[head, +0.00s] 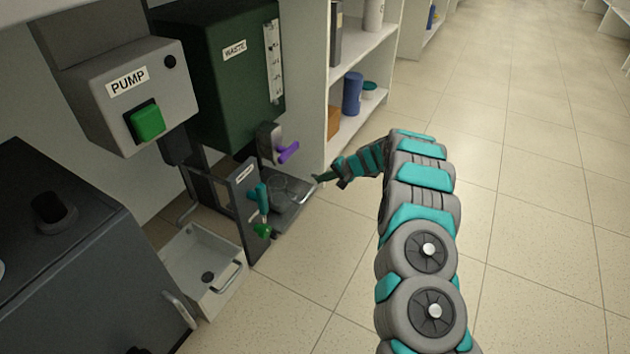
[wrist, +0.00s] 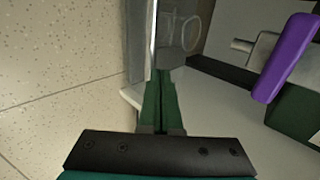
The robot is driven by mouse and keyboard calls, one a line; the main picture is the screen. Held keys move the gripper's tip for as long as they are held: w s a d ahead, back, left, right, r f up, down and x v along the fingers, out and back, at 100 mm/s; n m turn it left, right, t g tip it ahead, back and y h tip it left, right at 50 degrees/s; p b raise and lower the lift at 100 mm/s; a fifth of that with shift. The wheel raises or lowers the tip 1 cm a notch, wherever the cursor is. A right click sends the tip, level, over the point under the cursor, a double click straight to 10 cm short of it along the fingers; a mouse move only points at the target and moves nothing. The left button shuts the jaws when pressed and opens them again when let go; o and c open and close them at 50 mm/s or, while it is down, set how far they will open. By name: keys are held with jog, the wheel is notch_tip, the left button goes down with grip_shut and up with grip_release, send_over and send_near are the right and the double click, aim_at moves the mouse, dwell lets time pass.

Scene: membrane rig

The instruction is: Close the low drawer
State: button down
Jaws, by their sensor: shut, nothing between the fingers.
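Two low pulled-out units show in the head view, and I cannot tell which is the task's low drawer. One is a white open-topped drawer (head: 193,247) with a bar handle (head: 229,277) and a dark round spot inside. The other is a grey tray (head: 296,212) with clear round shapes in it, below the waste tank. My gripper (head: 318,178) is shut and empty at the tray's far right corner. In the wrist view its green fingers (wrist: 160,85) point at a thin metal edge (wrist: 154,40) beside the round shapes. I cannot tell whether they touch.
A green waste tank (head: 235,85) with a purple-handled valve (head: 288,152) stands above the tray. A grey upright panel (head: 244,205) with green-handled valves stands between the tray and white drawer. Shelves (head: 362,50) stand behind my arm. The tiled floor at right is clear.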

jog(key=p+v, duration=0.1)
jog(key=v, duration=0.9)
jog(key=s+a+r+n+g+p, duration=0.2)
jog(key=s+a+r+p, duration=0.15)
jog(key=s+r, duration=0.75)
jog(key=s+a+r+n+g+p, duration=0.2)
jog(key=s+a+r+n, duration=0.15)
jog(key=s+r, duration=0.8)
jog(key=s+d+r+h+p, duration=0.2)
jog(key=s+d+r, duration=0.1)
jog(key=s, duration=0.9)
jog(key=s+d+r+g+h+p, duration=0.1)
jog(key=s+d+r+h+p, duration=0.1)
jog(key=s+d, duration=0.4)
jog(key=s+d+r+g+h+p, duration=0.1)
jog(key=s+d+r+h, duration=0.3)
jog(key=s, duration=1.3)
jog(key=shift+s+d+p, duration=0.3)
jog(key=shift+d+p, duration=0.2)
jog(key=shift+p, duration=0.05)
